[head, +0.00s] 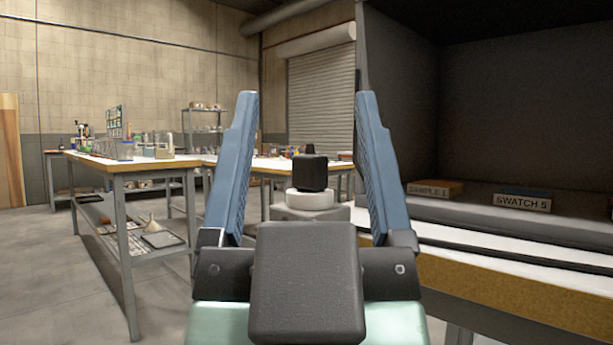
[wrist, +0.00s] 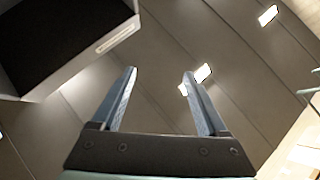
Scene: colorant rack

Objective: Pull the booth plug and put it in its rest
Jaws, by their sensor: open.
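My gripper (head: 306,100) stands upright in the head view, its two blue fingers wide apart and pointing up. It is empty. The open fingers also show in the wrist view (wrist: 160,75), against the ceiling. The dark grey booth (head: 400,90) is at the right in the head view, to the right of my gripper. The booth's upper part (wrist: 115,38) shows at the upper left in the wrist view. I cannot make out the booth plug or its rest in either view; my gripper hides part of the head view.
A black block (head: 310,172) on a white round base shows between the fingers; I cannot tell what it is. Swatch blocks (head: 522,203) lie inside the booth. A cluttered workbench (head: 118,165) stands at left, with open floor (head: 50,270) before it. A shelf rack (head: 204,106) stands behind.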

